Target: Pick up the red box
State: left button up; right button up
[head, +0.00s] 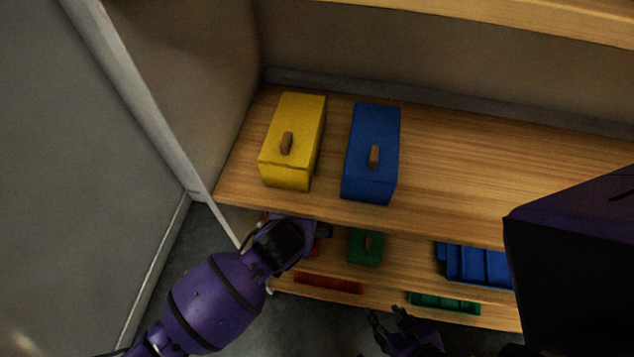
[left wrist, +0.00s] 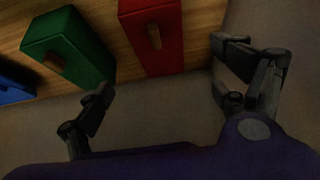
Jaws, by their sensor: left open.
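The red box (left wrist: 168,52) shows at the top of the left wrist view, with a wooden handle on its face. In the head view only a sliver of red shows beside my left gripper (head: 306,240), which hides the rest. My left gripper (left wrist: 165,88) is open and empty. Its fingers are spread to either side of the red box's width, and the box appears beyond them, apart from both. My right gripper (head: 388,322) is low in the head view, away from the boxes; its dark fingers are too dim to judge.
A green box (head: 366,247) stands on the lower shelf right of the red one. Yellow (head: 300,125) and blue (head: 377,125) boxes stand on the shelf above. Blue (head: 480,265), green (head: 445,302) and red (head: 328,284) trays lie low. A cabinet side wall (head: 180,80) bounds the left.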

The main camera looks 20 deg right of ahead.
pick_arm(q)
jog(key=b+x, duration=0.2)
jog(key=x, duration=0.9)
jog(key=shift+w+d+f, duration=0.15)
jog(key=shift+w+f, duration=0.05)
jog(key=shift+f, duration=0.05)
jog(key=c, duration=1.7)
jog(key=shift+o, duration=0.2)
jog(key=shift+r, duration=0.1)
